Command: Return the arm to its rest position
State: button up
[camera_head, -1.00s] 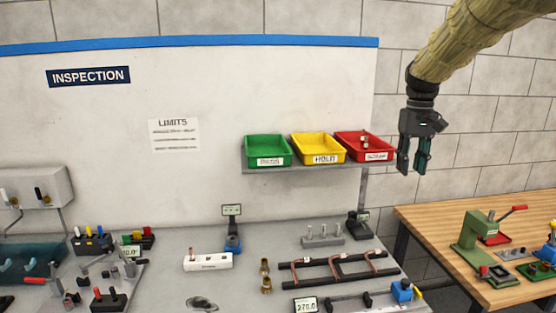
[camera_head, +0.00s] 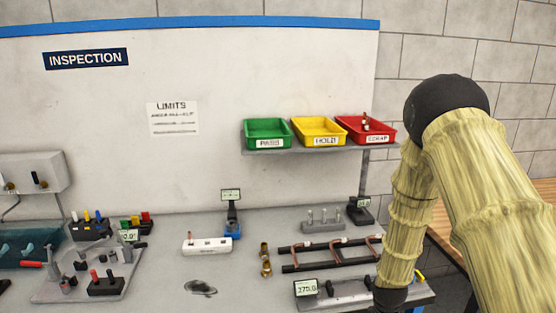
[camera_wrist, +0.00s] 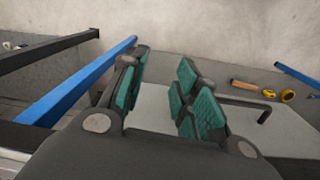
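My arm (camera_head: 470,180) is bent at the right of the head view, its black elbow high and its forearm hanging down in front of the bench's right end. My gripper is outside the head view, below the bottom edge. In the wrist view my gripper (camera_wrist: 162,92) shows green-padded fingers spread apart, with nothing between them. The red SCRAP bin (camera_head: 381,138) on the shelf has a small copper-coloured piece (camera_head: 366,122) standing in it.
The yellow HOLD bin (camera_head: 319,141) and green PASS bin (camera_head: 268,143) look empty. Copper tubes lie on a black rack (camera_head: 330,255) beside my forearm. A blue bar (camera_wrist: 85,82) and a yellow tape measure (camera_wrist: 288,95) show in the wrist view.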

jog(key=s+a+f+b, duration=0.1)
jog(key=s+f, duration=0.4)
jog(key=s, duration=0.5)
jog(key=s+a+f+b, duration=0.1)
jog(key=s+a+f, duration=0.2)
jog(key=s+f, duration=0.3)
jog(key=s+a+f+b, duration=0.1)
jog(key=s+f, duration=0.5)
jog(key=s, duration=1)
jog(key=shift+s+a+y+b, duration=0.2)
jog(key=shift+a+y+b, duration=0.15)
jog(key=shift+a, duration=0.35)
